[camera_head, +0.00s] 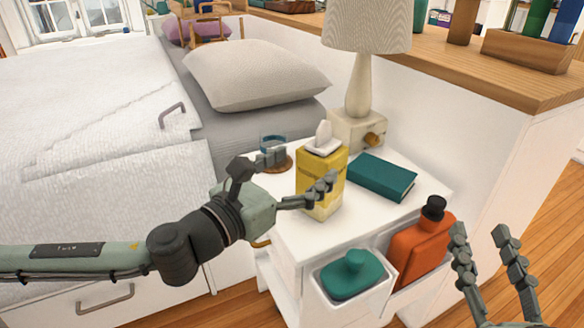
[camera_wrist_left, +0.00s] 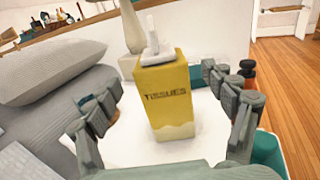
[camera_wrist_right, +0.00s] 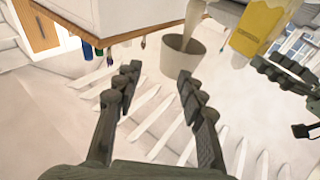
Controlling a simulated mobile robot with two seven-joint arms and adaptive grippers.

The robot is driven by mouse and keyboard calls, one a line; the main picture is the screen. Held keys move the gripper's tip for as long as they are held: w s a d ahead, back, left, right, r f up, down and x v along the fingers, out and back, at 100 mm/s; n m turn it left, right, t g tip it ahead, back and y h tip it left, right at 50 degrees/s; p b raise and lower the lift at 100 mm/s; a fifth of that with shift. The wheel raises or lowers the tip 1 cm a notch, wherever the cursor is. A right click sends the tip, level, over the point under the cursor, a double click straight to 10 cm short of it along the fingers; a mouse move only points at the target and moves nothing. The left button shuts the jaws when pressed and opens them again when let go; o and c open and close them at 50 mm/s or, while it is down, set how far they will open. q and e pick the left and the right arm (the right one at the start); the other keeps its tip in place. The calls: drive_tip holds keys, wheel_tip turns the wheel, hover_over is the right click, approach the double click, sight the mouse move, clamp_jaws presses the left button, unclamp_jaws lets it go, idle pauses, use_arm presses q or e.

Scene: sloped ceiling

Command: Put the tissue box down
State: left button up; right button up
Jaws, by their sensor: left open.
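The yellow tissue box (camera_head: 322,163) stands upright on the white nightstand top (camera_head: 296,231), with a white tissue sticking out. It also shows in the left wrist view (camera_wrist_left: 168,100), its "TISSUES" lettering facing the camera, and at the top right of the right wrist view (camera_wrist_right: 258,25). My left gripper (camera_head: 302,172) is open, with one finger on each side of the box. In the left wrist view gaps show between both fingers and the box. My right gripper (camera_head: 481,236) is open and empty, at the lower right, away from the nightstand top.
A teal book (camera_head: 381,176) lies right of the box, and a lamp (camera_head: 360,90) stands behind. A blue-banded glass on a brown coaster (camera_head: 284,163) is to the left. An orange bottle (camera_head: 420,245) and a teal item (camera_head: 350,274) sit in bins on the nightstand's front.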

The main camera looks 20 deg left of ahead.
use_arm(q)
drive_tip(key=shift+s+a+r+p, duration=0.1)
drive_tip(key=shift+s+a+p, duration=0.1)
drive_tip(key=shift+s+p, duration=0.35)
drive_tip(key=shift+s+a+p, duration=0.1)
drive_tip(key=shift+s+p, duration=0.45)
drive_tip(key=shift+p, duration=0.1)
drive_tip(key=shift+s, duration=0.1)
use_arm(e)
drive_tip(key=d+f+g+h, duration=0.4)
drive_tip(key=d+f+g, duration=0.2)
drive_tip(key=f, duration=0.7)
drive_tip(key=shift+s+d+g, duration=0.3)
drive_tip(key=shift+s+d, duration=0.15)
drive_tip(key=shift+d, duration=0.05)
